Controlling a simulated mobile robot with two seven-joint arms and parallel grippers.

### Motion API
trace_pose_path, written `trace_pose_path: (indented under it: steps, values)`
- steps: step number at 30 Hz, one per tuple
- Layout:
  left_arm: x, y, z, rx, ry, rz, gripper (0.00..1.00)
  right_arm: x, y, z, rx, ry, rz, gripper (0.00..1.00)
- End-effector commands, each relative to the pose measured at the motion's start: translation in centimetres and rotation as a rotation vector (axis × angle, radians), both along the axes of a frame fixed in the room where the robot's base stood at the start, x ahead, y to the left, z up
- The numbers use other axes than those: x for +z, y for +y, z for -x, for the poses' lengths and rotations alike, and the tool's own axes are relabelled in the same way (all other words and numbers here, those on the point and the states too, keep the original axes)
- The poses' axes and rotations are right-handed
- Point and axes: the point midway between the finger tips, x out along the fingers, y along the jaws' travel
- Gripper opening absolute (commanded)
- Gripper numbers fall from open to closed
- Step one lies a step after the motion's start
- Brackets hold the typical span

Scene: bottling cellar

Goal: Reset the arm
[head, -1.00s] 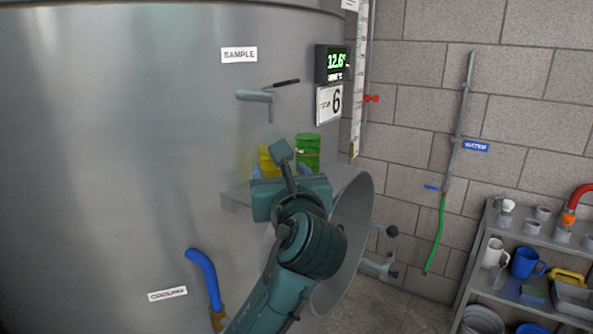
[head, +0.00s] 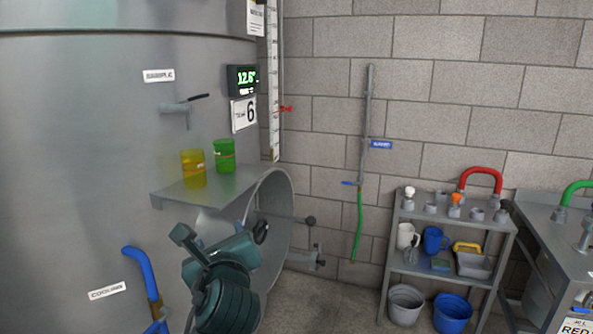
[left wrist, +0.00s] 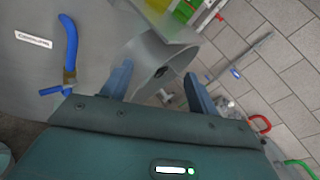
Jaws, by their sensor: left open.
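My left gripper (head: 218,243) is in the lower left of the head view, in front of the steel tank (head: 75,170) and below its small shelf (head: 205,188). Its body hides most of the fingers there. In the left wrist view my left gripper (left wrist: 160,88) has its two blue fingers spread apart, with nothing between them but the view of the tank's round hatch (left wrist: 150,60) beyond. My right gripper is in neither current view.
A yellow cup (head: 192,165) and a green cup (head: 224,155) stand on the shelf. The open round hatch (head: 275,225) is close to my left gripper's right. A blue hose (head: 142,268) is at its left. A loaded rack (head: 398,245) stands right; floor between is clear.

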Motion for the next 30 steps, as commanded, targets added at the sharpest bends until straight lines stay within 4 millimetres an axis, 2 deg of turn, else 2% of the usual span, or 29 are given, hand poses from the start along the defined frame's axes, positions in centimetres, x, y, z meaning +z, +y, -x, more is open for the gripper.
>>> trace_pose_path:
  steps: [1, 5, 8, 12, 15, 19, 21, 24, 27, 30]
  values:
    - [-2.5, -0.1, 0.3, -0.018, 0.018, 0.098, 0.59, 0.3, -0.1, -0.2, -0.001, -0.003, 0.002, 0.36]
    - [-8.9, -0.5, 1.7, -0.047, 0.049, 0.436, 0.59, 0.7, -0.2, -0.5, -0.004, -0.007, 0.004, 0.36]
    - [-14.4, -0.8, 4.0, -0.028, 0.088, 0.765, 0.59, 0.8, -0.3, -0.4, -0.008, -0.001, 0.006, 0.36]
    - [-21.2, -0.9, 8.8, 0.079, 0.145, 1.260, 0.59, 0.5, -0.3, -0.2, -0.019, 0.018, 0.003, 0.36]
    - [-25.1, -0.8, 12.9, 0.214, 0.172, 1.612, 0.59, 0.7, -0.3, -0.2, -0.025, 0.023, 0.001, 0.36]
    - [-28.6, -0.3, 18.3, 0.437, 0.178, 2.021, 0.59, 0.8, -0.5, -0.1, -0.028, 0.028, 0.004, 0.36]
    - [-29.8, 0.1, 20.7, 0.555, 0.167, 2.195, 0.59, 0.7, -0.6, 0.0, -0.031, 0.034, 0.007, 0.36]
    - [-30.8, 0.5, 23.3, 0.690, 0.141, 2.375, 0.59, 0.4, -0.8, 0.2, -0.032, 0.045, 0.011, 0.36]
    - [-31.3, 0.8, 24.7, 0.773, 0.121, 2.475, 0.59, 0.1, -0.9, 0.5, -0.034, 0.055, 0.014, 0.36]
    - [-31.4, 0.9, 25.1, 0.803, 0.111, 2.514, 0.59, 0.0, -1.0, 0.6, -0.036, 0.057, 0.015, 0.36]
